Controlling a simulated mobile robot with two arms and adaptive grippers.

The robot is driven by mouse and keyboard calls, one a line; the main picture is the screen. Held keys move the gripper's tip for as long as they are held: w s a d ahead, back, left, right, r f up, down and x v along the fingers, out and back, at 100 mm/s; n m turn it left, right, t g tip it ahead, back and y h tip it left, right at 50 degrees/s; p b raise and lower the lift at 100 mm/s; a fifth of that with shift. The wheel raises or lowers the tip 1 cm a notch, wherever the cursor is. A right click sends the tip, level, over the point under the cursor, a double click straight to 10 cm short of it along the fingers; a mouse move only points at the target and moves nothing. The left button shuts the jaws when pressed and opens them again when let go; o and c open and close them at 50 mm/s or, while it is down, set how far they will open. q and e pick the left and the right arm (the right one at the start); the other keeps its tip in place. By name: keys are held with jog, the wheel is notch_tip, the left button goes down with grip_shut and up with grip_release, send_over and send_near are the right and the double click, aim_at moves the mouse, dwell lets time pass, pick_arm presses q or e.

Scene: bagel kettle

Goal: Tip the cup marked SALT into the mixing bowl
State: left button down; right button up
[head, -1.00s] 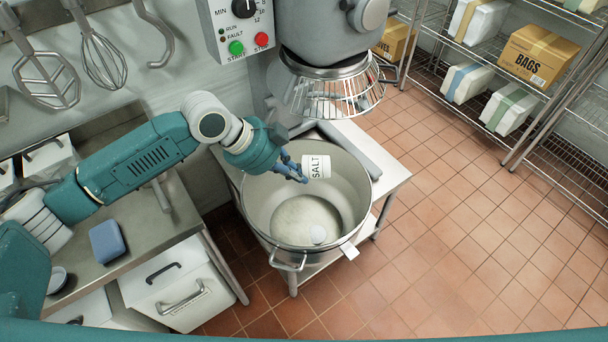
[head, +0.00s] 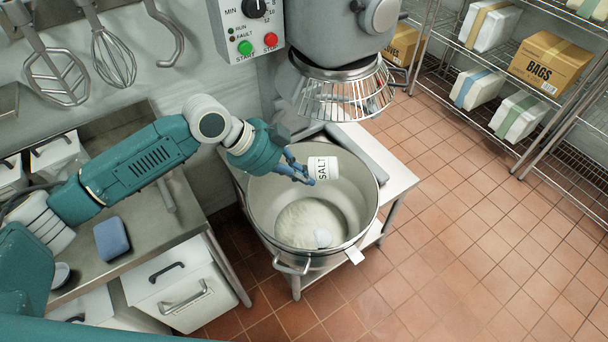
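The white cup marked SALT (head: 323,169) is tilted well over on its side, above the far part of the steel mixing bowl (head: 262,229). My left gripper (head: 305,171), with blue fingers, is shut on the cup from its left side. The cup's mouth and inside are hard to see from here. In the bowl lies a pale, flour-like mound (head: 297,222), with a small whiter patch (head: 323,238) on its near right part. My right gripper is not in view.
The bowl stands on a steel table (head: 398,180) under the mixer head with its wire guard (head: 345,95). A control panel (head: 248,25) is behind. A counter at left holds a blue sponge (head: 111,238). The tiled floor at right is clear before the shelves.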

aim_at(316, 179)
pick_arm(q)
jog(key=shift+r, duration=0.1)
dwell(0.4)
jog(key=y+p, duration=0.1)
jog(key=p, duration=0.1)
jog(key=d+r+y+p, duration=0.1)
jog(key=p, duration=0.2)
jog(key=shift+s+r+m, duration=0.1)
jog(key=shift+r+m, duration=0.15)
jog(key=shift+m, duration=0.15)
jog(key=y+p, duration=0.1)
jog(key=p, duration=0.1)
jog(key=d+m+y+p, duration=0.1)
jog(key=y+p, duration=0.1)
jog(key=d+y+p, duration=0.1)
jog(key=y+p, duration=0.1)
jog(key=shift+s+m+t+p, duration=0.15)
jog(key=shift+m+t+p, duration=0.15)
jog(key=shift+t, duration=0.1)
jog(key=shift+d+y, duration=0.15)
jog(key=shift+y, duration=0.55)
jog(key=shift+d+f+m+t+y+p, duration=0.1)
jog(key=shift+f+m+t+y+p, duration=0.15)
jog(key=shift+y, duration=0.25)
jog(key=shift+f+m+y, duration=0.1)
jog(key=shift+m+y, duration=0.15)
jog(key=shift+y, duration=0.35)
